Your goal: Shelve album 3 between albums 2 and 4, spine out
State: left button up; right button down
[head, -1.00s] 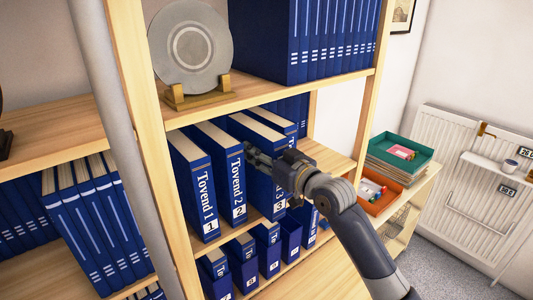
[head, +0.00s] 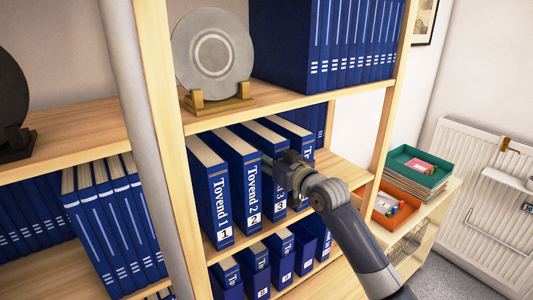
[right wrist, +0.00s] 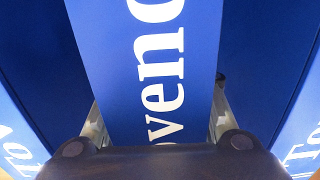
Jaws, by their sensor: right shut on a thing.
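Album 3 (head: 281,209), a blue binder with "3" low on its spine, stands upright in the shelf row between album 2 (head: 250,185) and album 4 (head: 307,147). Its spine faces out, about level with its neighbours. My right gripper (head: 272,167) is shut on album 3, fingers along both sides of the spine and partly hiding it. In the right wrist view the spine of album 3 (right wrist: 152,50) lies between the two fingers, with darker blue covers on both sides. My left gripper is not in view.
Album 1 (head: 214,205) stands left of album 2. Smaller blue boxes (head: 258,268) line the shelf below. A grey plate on a wooden stand (head: 213,60) and more binders (head: 330,45) are above. A green tray (head: 424,160) and an orange tray (head: 397,212) stand at right.

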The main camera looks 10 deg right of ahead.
jog(key=shift+r, duration=0.1)
dwell(0.3)
jog(key=c, duration=0.9)
grip_release()
jog(key=shift+s, duration=0.1)
jog(key=v, duration=1.2)
jog(key=shift+s, duration=0.1)
